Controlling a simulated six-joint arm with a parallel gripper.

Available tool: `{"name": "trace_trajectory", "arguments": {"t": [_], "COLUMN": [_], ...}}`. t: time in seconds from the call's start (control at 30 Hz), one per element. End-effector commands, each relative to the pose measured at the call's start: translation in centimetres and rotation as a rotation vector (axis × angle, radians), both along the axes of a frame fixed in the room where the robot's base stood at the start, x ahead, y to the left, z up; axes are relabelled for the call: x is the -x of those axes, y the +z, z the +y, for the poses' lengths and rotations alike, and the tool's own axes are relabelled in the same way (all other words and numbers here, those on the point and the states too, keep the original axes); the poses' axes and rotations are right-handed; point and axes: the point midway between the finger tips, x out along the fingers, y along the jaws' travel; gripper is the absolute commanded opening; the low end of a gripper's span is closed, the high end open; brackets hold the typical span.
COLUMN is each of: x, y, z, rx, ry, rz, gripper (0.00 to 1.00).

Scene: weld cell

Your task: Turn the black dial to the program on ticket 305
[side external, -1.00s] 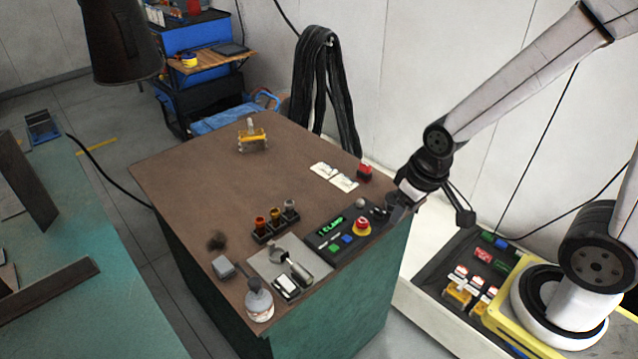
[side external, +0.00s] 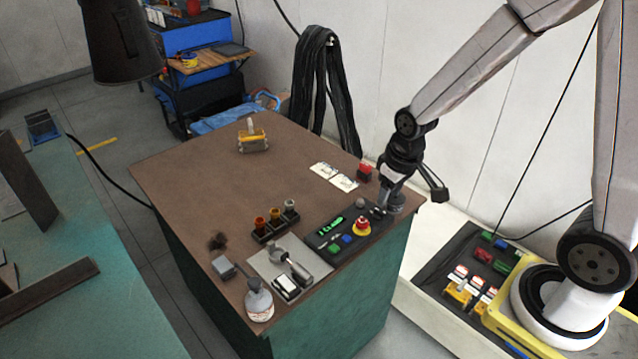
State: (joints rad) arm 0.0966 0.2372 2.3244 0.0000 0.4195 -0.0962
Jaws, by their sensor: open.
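A dark control panel (side external: 345,240) sits at the right front of the brown table top. It has a green lit display (side external: 331,225), too small to read surely, and a red-and-yellow button (side external: 362,226). The black dial (side external: 377,212) seems to be at the panel's right end, partly hidden by my gripper; its pointer cannot be read. My gripper (side external: 388,208) is open, pointing down right beside the dial; I cannot tell whether it touches. Two white tickets (side external: 323,170) (side external: 344,183) lie on the table behind the panel; their numbers are unreadable.
A red block (side external: 365,172) stands close behind my gripper. The table's middle is clear.

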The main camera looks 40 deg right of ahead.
Motion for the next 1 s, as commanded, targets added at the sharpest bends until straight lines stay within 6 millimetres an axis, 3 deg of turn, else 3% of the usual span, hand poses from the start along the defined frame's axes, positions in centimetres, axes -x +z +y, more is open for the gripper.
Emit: {"name": "trace_trajectory", "arguments": {"t": [0.2, 0.5, 0.7, 1.0], "x": [-3.7, -7.4, -8.6, -8.9], "y": [-2.5, -6.9, -9.1, -9.8], "z": [-3.2, -7.9, -10.0, -10.8], "rx": [0.002, -0.006, -0.013, -0.016], "ry": [-0.004, -0.004, -0.001, 0.001], "rz": [0.054, 0.124, 0.152, 0.160], "gripper": [0.51, 0.51, 0.51, 0.51]}}
